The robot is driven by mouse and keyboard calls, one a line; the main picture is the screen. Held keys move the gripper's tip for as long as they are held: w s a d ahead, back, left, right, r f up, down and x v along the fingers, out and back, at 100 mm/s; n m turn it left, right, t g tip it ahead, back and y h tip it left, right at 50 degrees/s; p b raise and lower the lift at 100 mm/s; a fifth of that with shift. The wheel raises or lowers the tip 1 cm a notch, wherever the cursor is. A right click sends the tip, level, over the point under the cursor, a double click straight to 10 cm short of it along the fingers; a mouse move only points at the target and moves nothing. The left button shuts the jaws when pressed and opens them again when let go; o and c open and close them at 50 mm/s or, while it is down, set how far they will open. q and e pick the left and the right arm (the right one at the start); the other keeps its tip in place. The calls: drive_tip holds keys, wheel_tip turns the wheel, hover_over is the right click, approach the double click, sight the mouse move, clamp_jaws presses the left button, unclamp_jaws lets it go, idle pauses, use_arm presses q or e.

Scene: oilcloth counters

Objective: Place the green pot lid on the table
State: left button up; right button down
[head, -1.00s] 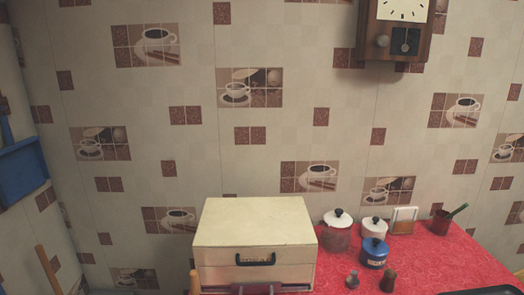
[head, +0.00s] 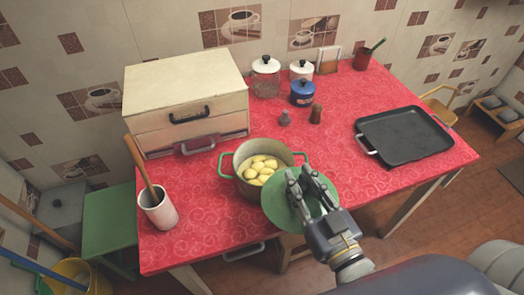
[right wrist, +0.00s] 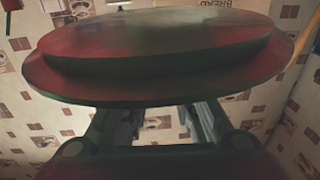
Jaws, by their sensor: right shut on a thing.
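The green pot lid (head: 274,212) is held in my right gripper (head: 308,180) at the front edge of the table, in front of the pot. It also fills the upper part of the right wrist view (right wrist: 160,75), across both fingers. The lid overlaps the pot's lower right side in the head view; I cannot tell its exact height. The table (head: 215,190) has a red patterned oilcloth. The open pot (head: 246,189) has green handles and holds several yellowish potatoes (head: 260,168). My left gripper is not in view.
A black tray (head: 403,135) lies on the right. A white utensil cup (head: 158,210) stands front left. Red cloth is clear between pot and tray.

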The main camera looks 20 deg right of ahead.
sight(279, 183)
drive_tip(key=shift+s+a+r+n+g+y, duration=0.15)
drive_tip(key=shift+a+r+n+y, duration=0.15)
drive_tip(key=shift+n+y, duration=0.25)
drive_tip(key=shift+s+a+r+n+g+y, duration=0.15)
drive_tip(key=shift+a+r+n+y, duration=0.15)
drive_tip(key=shift+y, duration=0.35)
drive_tip(key=shift+s+a+r+n+g+y, duration=0.25)
drive_tip(key=shift+a+n+y, duration=0.25)
drive_tip(key=shift+y, duration=0.3)
drive_tip(key=shift+s+a+r+n+g+y, duration=0.15)
drive_tip(key=shift+s+a+n+g+y, duration=0.2)
drive_tip(key=shift+n+y, duration=0.35)
drive_tip(key=shift+w+f+b, duration=0.15)
drive_tip(key=shift+w+b, duration=0.2)
drive_tip(key=shift+w, duration=0.15)
drive_tip(key=w+b, duration=0.1)
drive_tip(key=w, duration=0.1)
drive_tip(key=w+b, duration=0.1)
drive_tip(key=w, duration=0.2)
drive_tip(key=shift+a+f+b, duration=0.1)
drive_tip(key=shift+f+b, duration=0.1)
drive_tip(key=shift+b, duration=0.1)
drive_tip(key=w+f+p, duration=0.2)
drive_tip(key=w+f, duration=0.2)
drive_tip(key=w, duration=0.6)
drive_tip(key=shift+a, duration=0.15)
